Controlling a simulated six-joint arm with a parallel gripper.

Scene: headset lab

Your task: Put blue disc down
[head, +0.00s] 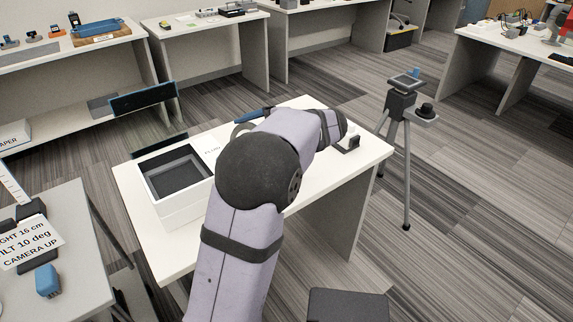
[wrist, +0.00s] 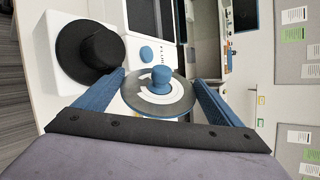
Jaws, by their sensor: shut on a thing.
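In the wrist view, the blue disc (wrist: 160,103) is a flat round plate with a grey outer ring, a white inner ring and a blue knob on top. My gripper (wrist: 160,80) has its two blue fingers on opposite sides of the disc, shut on its rim. In the head view, my arm hides most of the gripper and the disc; a blue finger (head: 252,116) and part of a grey ring show beyond the arm, over the white table (head: 130,245). I cannot tell whether the disc touches the surface below.
A white open box (head: 180,211) with a dark inside stands on the table's left part. The wrist view shows a black round knob (wrist: 103,48) on a white base, close to the left finger, and a small blue round piece (wrist: 146,53). A tripod (head: 405,150) stands right of the table.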

